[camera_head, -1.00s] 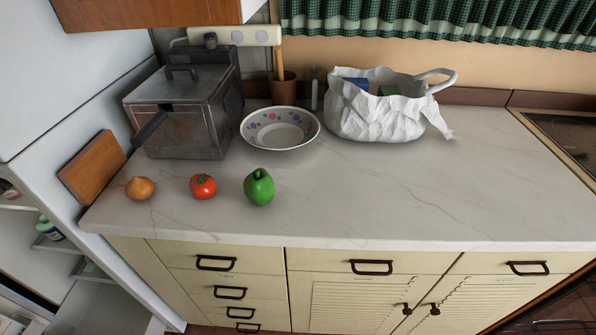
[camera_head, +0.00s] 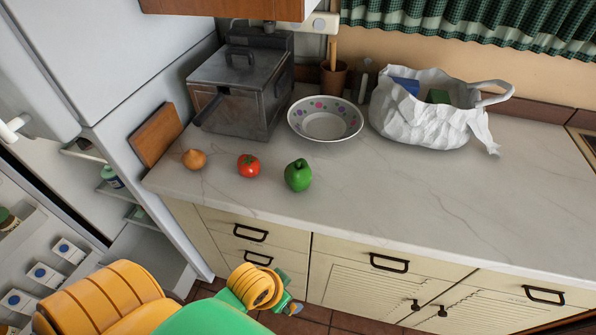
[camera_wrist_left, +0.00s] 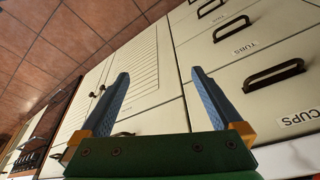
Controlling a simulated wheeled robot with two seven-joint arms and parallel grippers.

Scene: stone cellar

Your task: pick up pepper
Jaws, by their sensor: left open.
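A green pepper (camera_head: 298,175) stands on the light marble counter (camera_head: 400,190) near its front edge, to the right of a tomato. My left arm comes in from the bottom left of the head view, and its gripper (camera_head: 290,306) is low in front of the drawers, below the counter top and the pepper. In the left wrist view the left gripper (camera_wrist_left: 160,95) has its two blue fingers wide apart with nothing between them. The pepper is not in the wrist view. My right gripper is not in view.
A tomato (camera_head: 248,166) and an onion (camera_head: 194,159) lie left of the pepper. A dotted bowl (camera_head: 326,138), a metal box (camera_head: 238,95) and a white bag (camera_head: 420,122) stand behind. The counter right of the pepper is clear. An open fridge (camera_head: 60,215) is at left.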

